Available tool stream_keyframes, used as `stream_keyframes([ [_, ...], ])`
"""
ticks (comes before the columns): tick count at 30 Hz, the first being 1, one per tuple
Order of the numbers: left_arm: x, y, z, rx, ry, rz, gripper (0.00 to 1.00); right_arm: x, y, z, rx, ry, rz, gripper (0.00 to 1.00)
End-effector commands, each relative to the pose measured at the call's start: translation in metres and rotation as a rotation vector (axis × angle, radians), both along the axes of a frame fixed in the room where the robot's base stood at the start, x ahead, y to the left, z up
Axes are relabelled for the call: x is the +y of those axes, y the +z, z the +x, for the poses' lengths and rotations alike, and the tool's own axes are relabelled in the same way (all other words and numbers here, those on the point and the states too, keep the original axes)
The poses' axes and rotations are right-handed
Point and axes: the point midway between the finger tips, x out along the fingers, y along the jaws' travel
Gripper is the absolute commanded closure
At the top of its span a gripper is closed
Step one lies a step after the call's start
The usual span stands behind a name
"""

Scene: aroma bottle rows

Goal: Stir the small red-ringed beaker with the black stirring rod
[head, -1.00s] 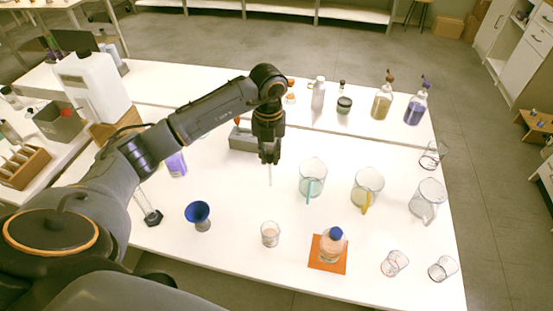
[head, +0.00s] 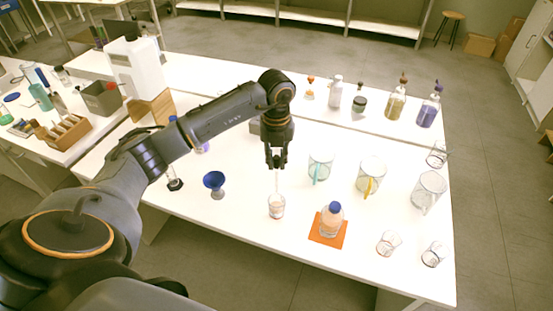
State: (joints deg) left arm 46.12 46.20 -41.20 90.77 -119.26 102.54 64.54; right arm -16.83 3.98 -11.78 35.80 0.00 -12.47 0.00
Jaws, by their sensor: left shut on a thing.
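A small clear beaker (head: 276,210) with a pinkish tint stands on the white table near its front edge, upright. My left gripper (head: 276,163) points down above it, shut on a thin stirring rod (head: 276,183). The rod hangs upright and looks pale rather than black here. Its lower end meets the beaker's rim in the picture; I cannot tell whether the tip is inside. The ring on the beaker is too small to make out clearly. My right gripper is not in view.
A blue funnel-shaped cup (head: 214,181) stands left of the beaker. A blue-capped bottle (head: 331,218) sits on an orange mat (head: 322,240) to the right. Measuring jugs (head: 320,165) stand behind right, with two small glass beakers (head: 388,243) at the front right.

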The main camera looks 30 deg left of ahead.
Motion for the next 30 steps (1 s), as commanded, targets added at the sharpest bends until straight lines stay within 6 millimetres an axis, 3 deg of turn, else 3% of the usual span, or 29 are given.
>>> stream_keyframes([
  [9,0.000,-0.025,0.000,0.002,0.000,0.001,1.00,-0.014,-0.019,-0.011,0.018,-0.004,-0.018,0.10],
  [30,0.000,-0.074,0.000,0.001,-0.001,0.000,1.00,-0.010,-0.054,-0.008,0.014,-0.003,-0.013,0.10],
])
